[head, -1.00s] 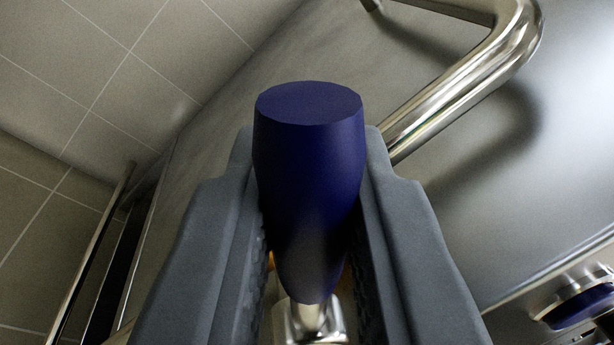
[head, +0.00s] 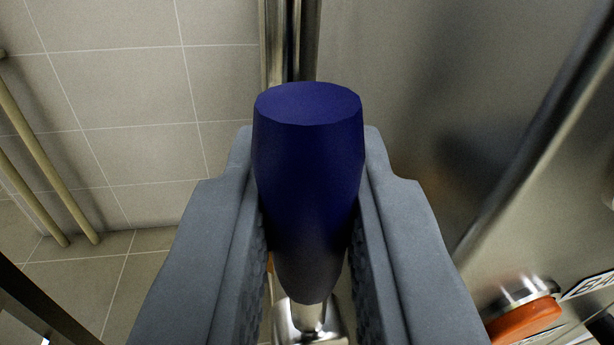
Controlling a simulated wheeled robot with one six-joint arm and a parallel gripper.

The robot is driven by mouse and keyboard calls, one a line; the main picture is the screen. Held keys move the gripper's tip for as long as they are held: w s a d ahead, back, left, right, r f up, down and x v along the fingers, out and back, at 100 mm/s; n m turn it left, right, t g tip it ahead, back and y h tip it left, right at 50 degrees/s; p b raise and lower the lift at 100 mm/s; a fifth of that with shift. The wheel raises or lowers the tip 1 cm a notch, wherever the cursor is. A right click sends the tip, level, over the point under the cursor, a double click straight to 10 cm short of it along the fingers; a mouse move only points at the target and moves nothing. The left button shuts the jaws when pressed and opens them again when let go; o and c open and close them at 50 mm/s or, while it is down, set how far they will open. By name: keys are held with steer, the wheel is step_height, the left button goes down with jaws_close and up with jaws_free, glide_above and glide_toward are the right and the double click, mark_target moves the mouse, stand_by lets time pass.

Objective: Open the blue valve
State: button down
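The blue valve handle (head: 308,190) stands in the middle of the head view, a dark blue tapered grip with a flat end. Its metal stem (head: 308,318) shows at the bottom, below the grip. My gripper (head: 308,165) is shut on the handle, with one grey finger against each side. The valve body behind the stem is mostly hidden by my fingers and the handle.
A steel panel (head: 400,90) fills the right side. An orange round part (head: 524,318) on a metal fitting is at the lower right, near a label (head: 588,286). A tiled wall (head: 120,90) and two slanting pale pipes (head: 45,160) are at the left.

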steer(key=shift+w+d+f+m, duration=0.1)
steer(key=shift+d+m, duration=0.2)
steer(key=shift+m, duration=0.1)
steer(key=c, duration=1.4)
jaws_free()
